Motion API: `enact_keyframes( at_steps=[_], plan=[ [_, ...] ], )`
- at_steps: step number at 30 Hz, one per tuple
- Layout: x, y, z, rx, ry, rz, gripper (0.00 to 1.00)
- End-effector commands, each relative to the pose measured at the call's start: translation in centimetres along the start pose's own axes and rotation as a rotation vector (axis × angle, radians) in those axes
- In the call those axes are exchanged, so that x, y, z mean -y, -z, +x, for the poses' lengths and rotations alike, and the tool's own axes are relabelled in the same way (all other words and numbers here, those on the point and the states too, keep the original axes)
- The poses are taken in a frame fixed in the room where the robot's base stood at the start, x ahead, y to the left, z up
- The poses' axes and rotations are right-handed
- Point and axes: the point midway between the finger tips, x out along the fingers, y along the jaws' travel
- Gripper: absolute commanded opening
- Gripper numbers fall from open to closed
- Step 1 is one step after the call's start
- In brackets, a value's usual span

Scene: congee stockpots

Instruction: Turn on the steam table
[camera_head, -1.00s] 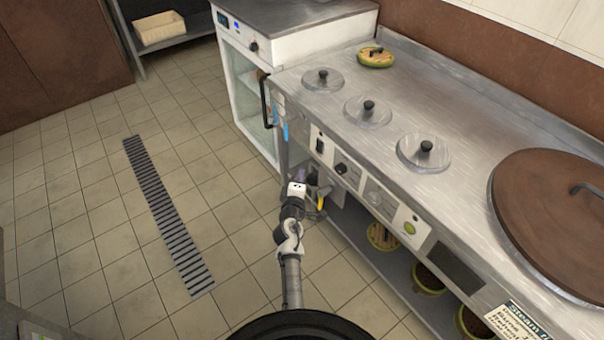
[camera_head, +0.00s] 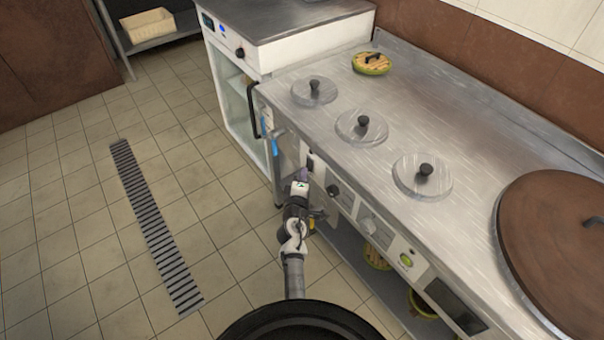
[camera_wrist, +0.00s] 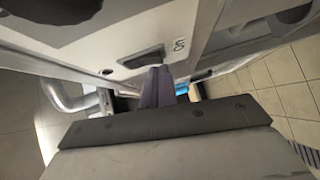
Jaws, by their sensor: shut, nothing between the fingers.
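The steam table (camera_head: 455,125) is a long steel counter with round lidded wells. My gripper (camera_head: 303,174) is shut and empty at the panel's left end, close to the dark switch. In the wrist view, the purplish fingertips (camera_wrist: 158,84) are together just below a dark recessed slot (camera_wrist: 142,58) in a pale panel. A small dark mark (camera_wrist: 179,45) sits beside it. I cannot tell whether the fingers touch the panel.
A white glass-fronted cabinet (camera_head: 236,76) adjoins the table's left end. A black handle (camera_head: 253,111) sticks out near the corner. A shelf with green-rimmed pots (camera_head: 376,257) lies below the panel. The tiled floor to the left is clear, with a flat drain grate (camera_head: 154,228).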

Motion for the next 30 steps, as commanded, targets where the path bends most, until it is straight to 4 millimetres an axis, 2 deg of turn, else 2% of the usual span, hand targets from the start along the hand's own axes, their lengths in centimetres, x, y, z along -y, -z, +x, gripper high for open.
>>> enact_keyframes(
  at_steps=[11, 19, 21, 30],
  plan=[
    [0.03, -0.06, -0.06, 0.0, 0.0, 0.0, 0.0],
    [0.88, -0.5, 0.42, 0.0, -0.038, -0.034, 0.0],
    [0.1, -0.4, 0.34, -0.001, -0.037, -0.035, 0.0],
    [0.22, -0.32, 0.39, -0.001, -0.036, -0.035, 0.0]
  ],
)
